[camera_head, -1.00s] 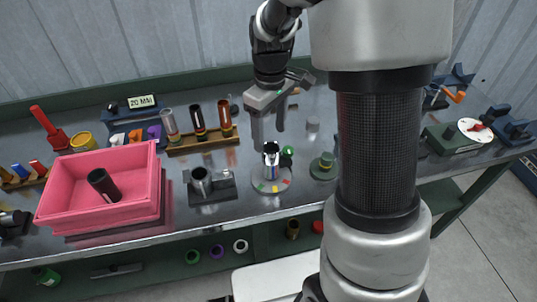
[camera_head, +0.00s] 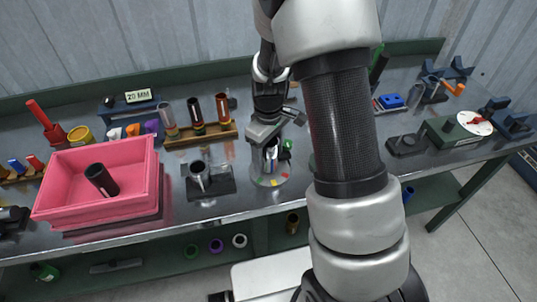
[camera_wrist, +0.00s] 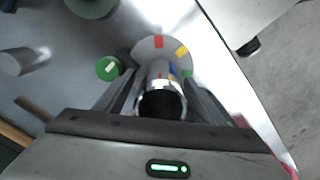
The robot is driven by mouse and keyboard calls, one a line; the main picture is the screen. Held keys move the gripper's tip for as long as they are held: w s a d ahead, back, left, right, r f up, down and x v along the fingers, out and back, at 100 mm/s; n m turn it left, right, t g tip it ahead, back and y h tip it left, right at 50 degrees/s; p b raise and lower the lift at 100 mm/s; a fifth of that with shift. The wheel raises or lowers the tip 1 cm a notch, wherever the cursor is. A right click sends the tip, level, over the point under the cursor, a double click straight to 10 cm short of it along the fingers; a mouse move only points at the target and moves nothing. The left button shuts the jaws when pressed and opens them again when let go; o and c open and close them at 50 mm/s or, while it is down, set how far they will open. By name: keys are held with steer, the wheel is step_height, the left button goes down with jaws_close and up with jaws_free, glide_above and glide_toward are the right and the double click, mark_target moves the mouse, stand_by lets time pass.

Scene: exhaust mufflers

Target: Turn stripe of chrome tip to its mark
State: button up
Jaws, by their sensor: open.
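The chrome tip (camera_head: 271,155) stands upright on a round plate (camera_head: 256,181) with coloured marks near the table's front edge. In the wrist view the tip (camera_wrist: 160,98) shows its dark open mouth. The plate (camera_wrist: 143,48) there carries a red mark (camera_wrist: 158,41), a yellow mark (camera_wrist: 181,52), and small blue and green patches close to the tip. I cannot tell which patch is the tip's stripe. My gripper (camera_head: 270,147) is open and points down over the tip. In the wrist view its fingers (camera_wrist: 165,92) lie on either side of the tip; contact cannot be told.
A small green-topped piece (camera_wrist: 108,68) stands beside the plate. A dark holder with a tube (camera_head: 205,184) is to the left, and a pink bin (camera_head: 68,213) with a black tube is farther left. A wooden rack (camera_head: 205,137) of several tubes stands behind.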

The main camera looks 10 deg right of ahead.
steer(key=c, duration=1.2)
steer(key=n+b, duration=0.1)
steer(key=n, duration=0.3)
steer(key=shift+c, duration=0.2)
steer(key=n, duration=0.4)
steer(key=shift+s+a+r+n, duration=0.1)
steer(key=shift+n, duration=0.9)
